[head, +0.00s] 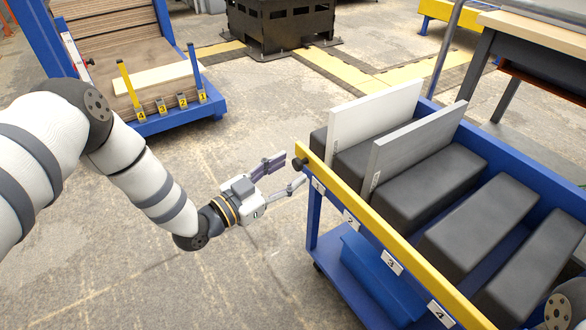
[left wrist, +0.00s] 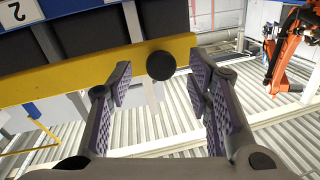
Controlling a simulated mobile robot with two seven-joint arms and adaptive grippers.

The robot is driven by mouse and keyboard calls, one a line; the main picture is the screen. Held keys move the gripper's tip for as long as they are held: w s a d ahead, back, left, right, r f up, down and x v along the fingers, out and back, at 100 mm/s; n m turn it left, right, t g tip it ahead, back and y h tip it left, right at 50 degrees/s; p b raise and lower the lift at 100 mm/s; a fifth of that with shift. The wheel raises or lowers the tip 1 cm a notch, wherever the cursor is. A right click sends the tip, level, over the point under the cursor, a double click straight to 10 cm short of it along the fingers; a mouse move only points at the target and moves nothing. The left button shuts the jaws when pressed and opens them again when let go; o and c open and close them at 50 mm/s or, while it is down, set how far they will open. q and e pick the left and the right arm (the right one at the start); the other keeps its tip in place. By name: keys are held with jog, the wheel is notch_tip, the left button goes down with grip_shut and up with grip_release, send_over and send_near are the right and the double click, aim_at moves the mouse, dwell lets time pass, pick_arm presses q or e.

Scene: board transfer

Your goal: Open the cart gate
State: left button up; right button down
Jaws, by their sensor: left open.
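The cart gate is a yellow bar (head: 381,230) along the near side of the blue cart (head: 313,213), with numbered labels below it. A dark round knob (head: 300,163) sits near the bar's far left end. In the left wrist view the yellow bar (left wrist: 80,75) crosses the picture and the knob (left wrist: 161,65) shows between the fingers. My left gripper (head: 292,172) is open and empty, its fingertips close to the knob, one on each side of it in the wrist view. Whether they touch it I cannot tell. My right gripper is out of view.
A white board (head: 372,112) and a grey board (head: 415,150) stand upright between dark blocks (head: 480,225) on the cart. A workbench (head: 540,35) is upper right. Floor left of the cart is clear.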

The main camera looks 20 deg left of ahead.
pick_arm(q)
jog(key=shift+x, duration=1.05)
grip_shut()
